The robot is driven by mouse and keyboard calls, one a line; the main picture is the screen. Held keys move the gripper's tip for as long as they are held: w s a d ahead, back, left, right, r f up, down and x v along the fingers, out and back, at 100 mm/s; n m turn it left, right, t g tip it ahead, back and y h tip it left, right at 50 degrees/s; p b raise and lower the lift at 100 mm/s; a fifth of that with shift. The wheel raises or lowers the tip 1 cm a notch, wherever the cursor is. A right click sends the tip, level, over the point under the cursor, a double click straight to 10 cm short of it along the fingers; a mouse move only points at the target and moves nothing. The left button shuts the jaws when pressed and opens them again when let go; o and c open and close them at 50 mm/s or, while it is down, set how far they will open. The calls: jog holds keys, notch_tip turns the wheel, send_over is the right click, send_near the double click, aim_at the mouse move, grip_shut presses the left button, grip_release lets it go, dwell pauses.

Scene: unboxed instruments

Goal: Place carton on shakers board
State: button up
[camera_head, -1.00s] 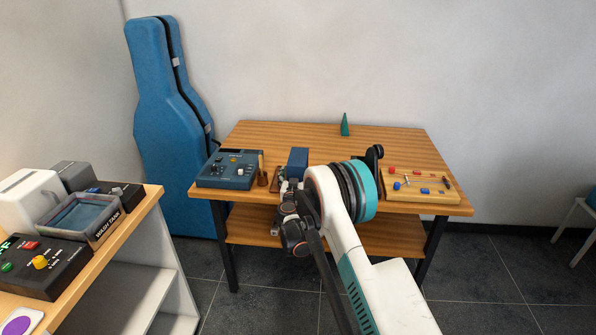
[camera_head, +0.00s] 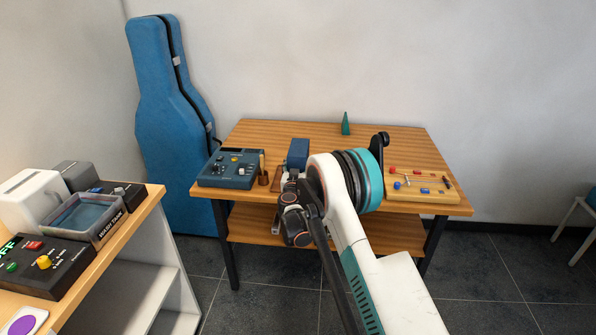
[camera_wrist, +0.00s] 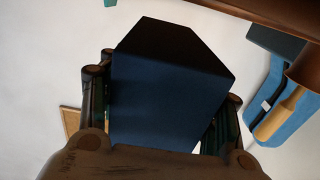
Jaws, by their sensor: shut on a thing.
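A dark blue box-shaped carton (camera_head: 298,153) stands above the left part of the wooden table (camera_head: 330,137). My gripper (camera_head: 290,177) is shut on it; the fingers are mostly hidden behind my arm. In the wrist view the carton (camera_wrist: 170,85) fills the middle, with my gripper's fingers (camera_wrist: 160,115) on both sides of it. I cannot tell for sure whether this is the shakers board.
A blue control box (camera_head: 231,169) and a brown wooden-handled piece (camera_head: 263,172) stand left of my gripper. A pale board with coloured pegs (camera_head: 421,187) lies at the right. A green cone (camera_head: 346,124) stands at the back. A blue instrument case (camera_head: 172,125) leans behind. The back middle is clear.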

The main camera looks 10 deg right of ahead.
notch_tip(320, 180, up, 15)
jog(key=p, duration=0.4)
jog(key=shift+r, duration=0.15)
jog(key=shift+s+r+p, duration=0.15)
jog(key=shift+r+p, duration=0.15)
jog(key=shift+r, duration=0.05)
jog(key=s+r+n+y, duration=0.1)
jog(key=s+r+y, duration=0.1)
jog(key=s, duration=1)
jog(key=s+r+n+y, duration=0.2)
jog(key=s+y, duration=0.1)
jog(key=s, duration=0.8)
jog(key=shift+s+r+n+t+y, duration=0.3)
jog(key=shift+s+r+t, duration=0.05)
jog(key=shift+t, duration=0.05)
jog(key=shift+w+d, duration=0.1)
